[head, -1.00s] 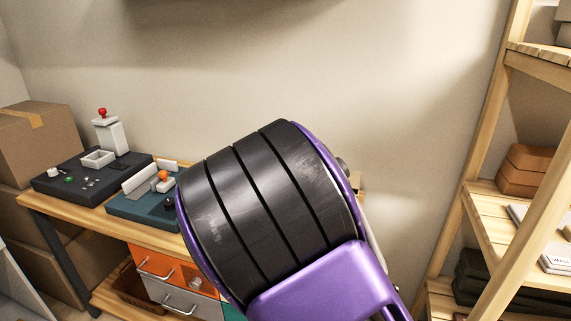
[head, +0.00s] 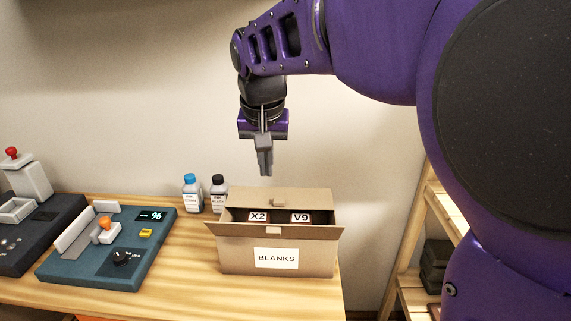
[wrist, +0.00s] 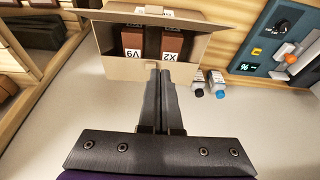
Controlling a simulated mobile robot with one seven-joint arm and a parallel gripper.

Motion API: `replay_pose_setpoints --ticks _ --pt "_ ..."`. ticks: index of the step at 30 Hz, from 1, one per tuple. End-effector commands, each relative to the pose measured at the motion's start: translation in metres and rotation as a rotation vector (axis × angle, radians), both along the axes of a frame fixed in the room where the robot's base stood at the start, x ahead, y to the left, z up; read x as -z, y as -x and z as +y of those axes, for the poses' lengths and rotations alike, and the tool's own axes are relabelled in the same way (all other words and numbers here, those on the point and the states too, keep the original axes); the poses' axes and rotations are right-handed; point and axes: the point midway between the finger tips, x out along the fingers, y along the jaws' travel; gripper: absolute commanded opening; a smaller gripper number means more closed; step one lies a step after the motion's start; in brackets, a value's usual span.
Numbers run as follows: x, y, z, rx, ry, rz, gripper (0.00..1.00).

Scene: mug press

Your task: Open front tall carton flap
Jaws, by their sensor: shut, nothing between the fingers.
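The tall brown carton (head: 308,262), labelled BLANKS, stands upright on the wooden bench. Its top is open; boxes marked X2 (head: 258,217) and V9 (head: 300,218) show inside. The front flap (head: 240,230) leans outward over the front wall and has a small tab at its middle. The back flap (head: 310,198) stands up at the rear. My gripper (head: 265,172) points down above the carton's rear, shut and empty, apart from it in the head view. In the wrist view, my fingers (wrist: 165,75) overlap the near flap (wrist: 140,70); contact cannot be told there.
Two small bottles, one blue-capped (head: 190,195) and one black-capped (head: 218,193), stand behind and left of the carton. A teal device (head: 85,262) with an orange knob sits further left. Wooden shelving (head: 410,260) stands at the right. Bare bench lies between device and carton.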

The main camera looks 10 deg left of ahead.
Motion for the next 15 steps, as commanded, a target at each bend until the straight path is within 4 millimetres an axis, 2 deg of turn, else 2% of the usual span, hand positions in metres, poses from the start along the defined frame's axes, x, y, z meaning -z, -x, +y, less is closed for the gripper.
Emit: replay_pose_setpoints --ticks 3,7,15 --pt "-0.004 0.007 -0.012 0.017 0.024 0.027 0.0" --pt "0.006 0.006 -0.013 0.019 0.03 0.033 0.0" --pt "0.058 -0.008 -0.012 0.02 0.031 0.033 0.0"
